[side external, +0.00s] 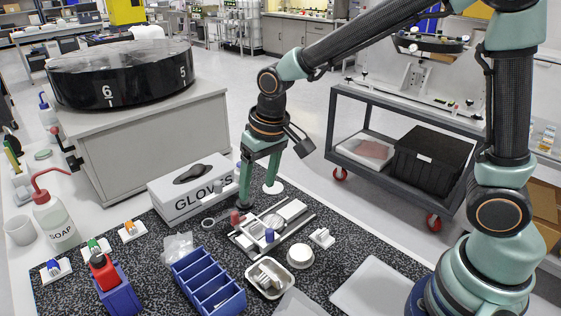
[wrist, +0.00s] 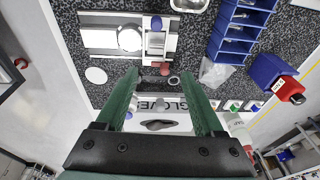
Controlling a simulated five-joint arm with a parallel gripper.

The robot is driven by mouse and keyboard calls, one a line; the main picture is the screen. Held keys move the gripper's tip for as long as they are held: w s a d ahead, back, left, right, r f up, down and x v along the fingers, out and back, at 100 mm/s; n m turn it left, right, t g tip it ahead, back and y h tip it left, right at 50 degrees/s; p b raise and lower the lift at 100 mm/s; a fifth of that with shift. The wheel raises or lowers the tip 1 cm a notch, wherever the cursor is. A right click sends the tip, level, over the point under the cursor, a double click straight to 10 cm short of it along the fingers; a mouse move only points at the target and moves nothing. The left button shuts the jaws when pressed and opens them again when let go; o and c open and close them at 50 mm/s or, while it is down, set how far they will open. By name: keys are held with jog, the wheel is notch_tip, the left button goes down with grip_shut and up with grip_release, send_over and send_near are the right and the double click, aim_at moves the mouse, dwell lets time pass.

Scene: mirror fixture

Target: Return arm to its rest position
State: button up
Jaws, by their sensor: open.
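My gripper (side external: 256,195) has two green fingers pointing down over the dark speckled mat (side external: 330,240). It is open, with nothing visible held between the fingers. It is beside the glove box and behind the mirror fixture (side external: 272,230), a metal fixture with a blue knob and a red knob. In the wrist view the fingers (wrist: 158,72) are spread apart, and the fixture (wrist: 100,40) with a round bright disc lies beyond their tips. I cannot tell from these views how high the fingertips are above the mat.
The white glove box (side external: 190,188) stands close to the left of my gripper. Blue bins (side external: 208,280), a white tray (side external: 268,278), a soap bottle (side external: 55,215) and a red-topped blue holder (side external: 118,290) stand nearby. A grey cart (side external: 385,180) stands behind. The floor between is open.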

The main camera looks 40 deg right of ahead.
jog(key=shift+r, duration=0.1)
jog(key=s+d+r+t, duration=0.3)
jog(key=s+d+r, duration=0.6)
jog(key=s+d, duration=0.2)
jog(key=shift+s+d+r+h, duration=0.2)
jog(key=shift+d+h, duration=0.1)
dwell(0.5)
